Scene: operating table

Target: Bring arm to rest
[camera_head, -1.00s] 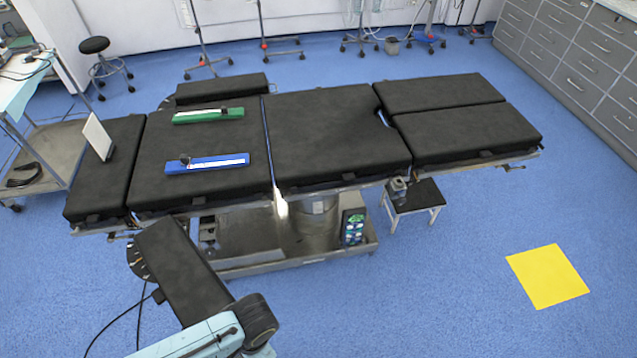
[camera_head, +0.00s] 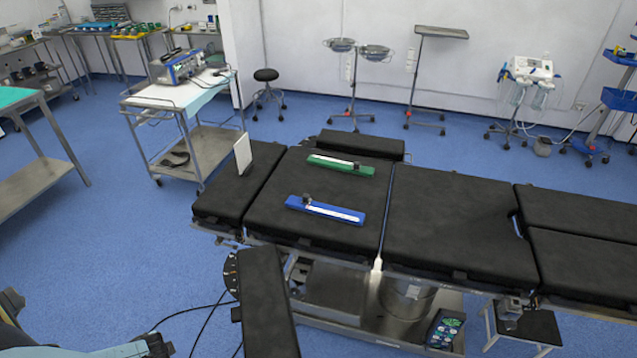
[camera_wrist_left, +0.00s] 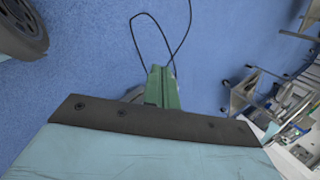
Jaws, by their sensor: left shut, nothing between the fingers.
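My left gripper (camera_wrist_left: 162,84) shows in the left wrist view as two green fingers close together beyond a dark bolted plate. It is shut and empty, with blue floor and a dark cable (camera_wrist_left: 178,45) behind it. In the head view, teal and dark parts of my arm (camera_head: 140,349) show at the bottom left, near the operating table's black arm board (camera_head: 266,300). The gripper itself is not visible there. My right gripper is in neither view.
The operating table (camera_head: 445,220) carries a green bar (camera_head: 341,165) and a blue bar (camera_head: 325,210). A wheeled cart (camera_head: 208,150) stands behind its left end, and a metal table (camera_head: 45,165) at far left. Blue floor (camera_head: 130,240) is open between them, with cables near the arm board.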

